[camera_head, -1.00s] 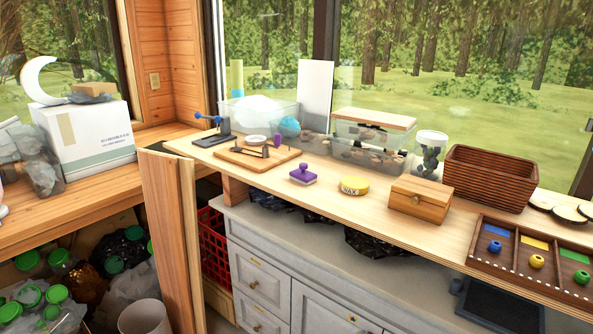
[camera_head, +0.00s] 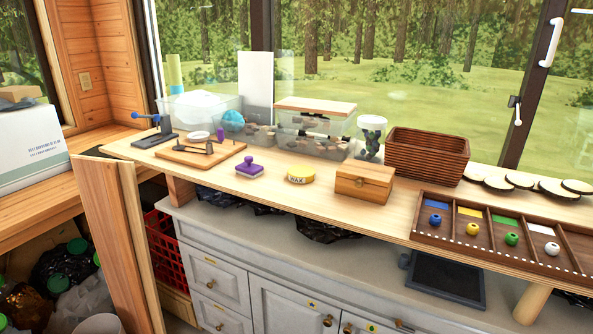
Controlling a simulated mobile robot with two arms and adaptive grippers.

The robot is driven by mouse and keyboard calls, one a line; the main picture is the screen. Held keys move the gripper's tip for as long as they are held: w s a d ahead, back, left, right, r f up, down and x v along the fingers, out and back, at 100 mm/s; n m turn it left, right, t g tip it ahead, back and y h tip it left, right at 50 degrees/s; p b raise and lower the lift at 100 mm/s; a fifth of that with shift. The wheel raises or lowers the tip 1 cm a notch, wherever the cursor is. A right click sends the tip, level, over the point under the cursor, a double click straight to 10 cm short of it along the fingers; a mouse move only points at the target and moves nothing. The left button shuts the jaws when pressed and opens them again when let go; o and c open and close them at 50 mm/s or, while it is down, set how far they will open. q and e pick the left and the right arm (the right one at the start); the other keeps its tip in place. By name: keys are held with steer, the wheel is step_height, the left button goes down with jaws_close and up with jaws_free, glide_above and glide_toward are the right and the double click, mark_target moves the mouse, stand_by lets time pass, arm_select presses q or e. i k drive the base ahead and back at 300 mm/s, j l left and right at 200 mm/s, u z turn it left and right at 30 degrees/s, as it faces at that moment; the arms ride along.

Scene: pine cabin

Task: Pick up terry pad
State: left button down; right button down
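A small purple pad with a knob-like handle (camera_head: 249,168) sits on the wooden counter, left of the yellow wax tin (camera_head: 301,176). It looks the most like the terry pad, but its cloth texture is too small to tell. Neither of my grippers is in view.
A wooden board with tools (camera_head: 200,154) lies left of the purple pad. A wooden box (camera_head: 364,183), a slatted brown basket (camera_head: 427,156) and a divided tray with coloured balls (camera_head: 473,232) stand to the right. The counter's front strip (camera_head: 280,197) is clear.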

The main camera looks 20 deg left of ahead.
mark_target(250, 169)
steer(key=l+u, duration=0.35)
steer(key=k+l+u, duration=0.1)
steer(key=u, duration=0.25)
steer(key=l, duration=0.1)
